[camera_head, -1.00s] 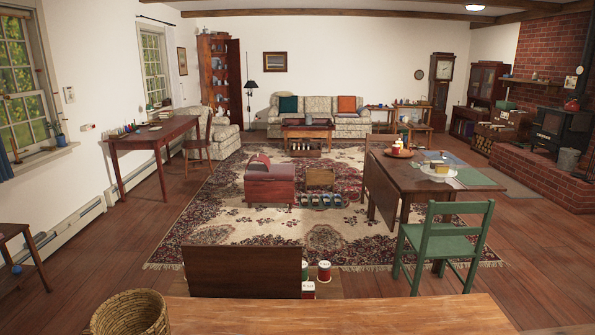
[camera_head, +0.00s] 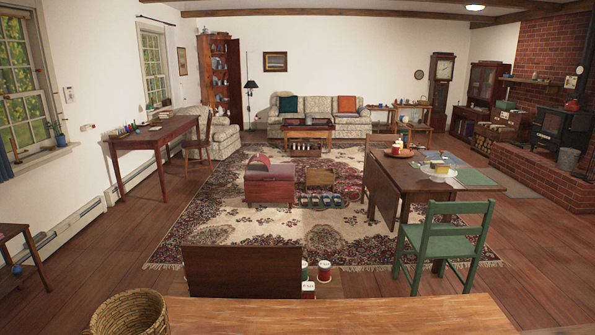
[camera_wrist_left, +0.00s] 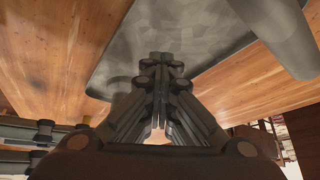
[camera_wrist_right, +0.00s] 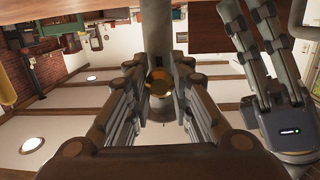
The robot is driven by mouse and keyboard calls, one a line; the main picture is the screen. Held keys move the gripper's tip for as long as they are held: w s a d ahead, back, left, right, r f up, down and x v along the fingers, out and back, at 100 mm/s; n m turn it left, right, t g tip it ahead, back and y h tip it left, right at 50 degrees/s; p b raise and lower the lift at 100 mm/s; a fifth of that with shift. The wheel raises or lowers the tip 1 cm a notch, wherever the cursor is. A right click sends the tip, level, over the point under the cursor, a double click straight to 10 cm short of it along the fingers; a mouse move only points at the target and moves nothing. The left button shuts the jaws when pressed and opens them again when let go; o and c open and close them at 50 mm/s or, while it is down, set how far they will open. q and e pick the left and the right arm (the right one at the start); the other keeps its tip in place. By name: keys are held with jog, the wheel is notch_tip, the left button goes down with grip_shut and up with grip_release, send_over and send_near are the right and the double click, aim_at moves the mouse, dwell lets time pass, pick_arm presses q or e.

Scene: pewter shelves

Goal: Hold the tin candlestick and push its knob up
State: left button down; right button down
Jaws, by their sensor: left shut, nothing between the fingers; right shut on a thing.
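The tin candlestick (camera_wrist_right: 156,30) appears in the right wrist view as a grey upright tube with a brassy part (camera_wrist_right: 158,86) between the fingers. My right gripper (camera_wrist_right: 158,70) is shut on it. My left gripper (camera_wrist_left: 161,60) is shut and empty; it also shows beside the candlestick in the right wrist view (camera_wrist_right: 248,10), apart from it. In the left wrist view a grey rounded cylinder (camera_wrist_left: 273,35) is at the upper right; I cannot tell whether it is the candlestick. I cannot make out the knob. The head view shows neither gripper nor the candlestick.
A wooden surface (camera_head: 340,315) runs along the bottom of the head view, with a wicker basket (camera_head: 130,312) at its left. A flat grey surface (camera_wrist_left: 205,25) lies over wood in the left wrist view. A green chair (camera_head: 440,240) stands beyond, at the right.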

pick_arm(q)
jog(key=shift+s+a+f, duration=0.1)
jog(key=shift+s+f, duration=0.2)
jog(key=shift+f, duration=0.15)
pick_arm(e)
jog(key=shift+a+r, duration=0.1)
jog(key=shift+r, duration=1.05)
jog(key=c, duration=1.3)
grip_release()
jog(key=shift+f, duration=0.1)
jog(key=shift+s+a+r, duration=0.1)
jog(key=shift+s+r, duration=0.1)
jog(key=shift+s, duration=1.8)
jog(key=shift+s+r, duration=0.2)
jog(key=shift+s, duration=1.8)
pick_arm(q)
jog(key=shift+r, duration=0.1)
jog(key=shift+w+r, duration=0.15)
jog(key=shift+r, duration=0.35)
jog(key=shift+w+r, duration=0.15)
jog(key=shift+r, duration=2.55)
pick_arm(e)
jog(key=shift+w, duration=0.15)
